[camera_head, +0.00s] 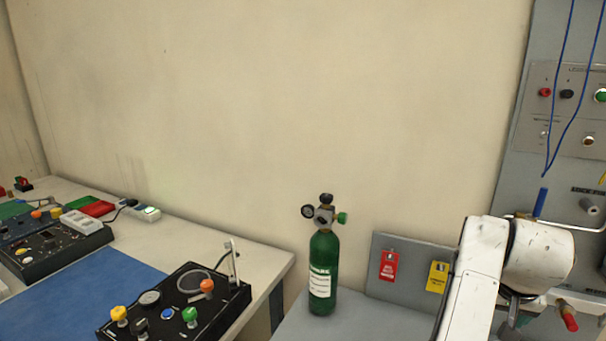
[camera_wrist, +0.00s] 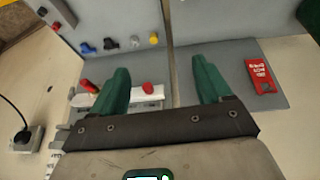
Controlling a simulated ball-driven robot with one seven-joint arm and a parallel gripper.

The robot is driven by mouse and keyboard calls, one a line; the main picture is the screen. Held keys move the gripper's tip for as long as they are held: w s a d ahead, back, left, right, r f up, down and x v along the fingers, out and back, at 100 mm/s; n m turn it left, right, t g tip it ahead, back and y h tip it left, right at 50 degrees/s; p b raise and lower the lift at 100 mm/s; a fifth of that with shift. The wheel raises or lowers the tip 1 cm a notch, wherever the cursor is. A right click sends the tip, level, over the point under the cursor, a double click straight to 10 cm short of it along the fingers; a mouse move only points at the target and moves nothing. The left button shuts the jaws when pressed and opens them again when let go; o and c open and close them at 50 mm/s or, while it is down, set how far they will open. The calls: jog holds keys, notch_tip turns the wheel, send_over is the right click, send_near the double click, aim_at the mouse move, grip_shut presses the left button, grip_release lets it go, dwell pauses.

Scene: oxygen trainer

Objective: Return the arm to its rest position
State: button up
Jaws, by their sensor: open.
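My white arm (camera_head: 480,270) stands at the right of the head view, in front of the grey panel. My gripper (camera_wrist: 160,82) shows in the wrist view, with its two green fingers spread apart and nothing between them. In the head view the gripper's fingers are hidden or too unclear to make out. A green oxygen cylinder (camera_head: 323,272) with a valve and gauge on top stands upright on the grey surface, left of my arm and apart from it.
A grey board with a red tag (camera_head: 389,265) and a yellow tag (camera_head: 437,277) stands behind the cylinder. A black control box (camera_head: 178,308) sits on the left table by a blue mat (camera_head: 80,295). Blue cables (camera_head: 549,130) hang before the panel (camera_head: 535,75) at right.

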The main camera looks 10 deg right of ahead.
jog(key=s+a+f+n+g, duration=0.1)
jog(key=s+a+f, duration=0.3)
jog(key=s+f, duration=0.6)
jog(key=s+a+f+n+y, duration=0.1)
jog(key=s+a+f+n, duration=0.3)
jog(key=s+f, duration=0.7)
jog(key=shift+s+a+g, duration=0.4)
jog(key=shift+s+a, duration=0.4)
jog(key=shift+s, duration=0.3)
jog(key=shift+n+g+y, duration=0.4)
jog(key=shift+n+y, duration=0.2)
jog(key=shift+y, duration=0.2)
jog(key=s+a+f, duration=0.1)
jog(key=s+a, duration=0.3)
jog(key=s, duration=0.1)
jog(key=s+a+f, duration=0.1)
jog(key=s+a, duration=0.1)
jog(key=shift+s+f, duration=0.3)
jog(key=shift+f, duration=0.05)
jog(key=shift+w+d, duration=0.1)
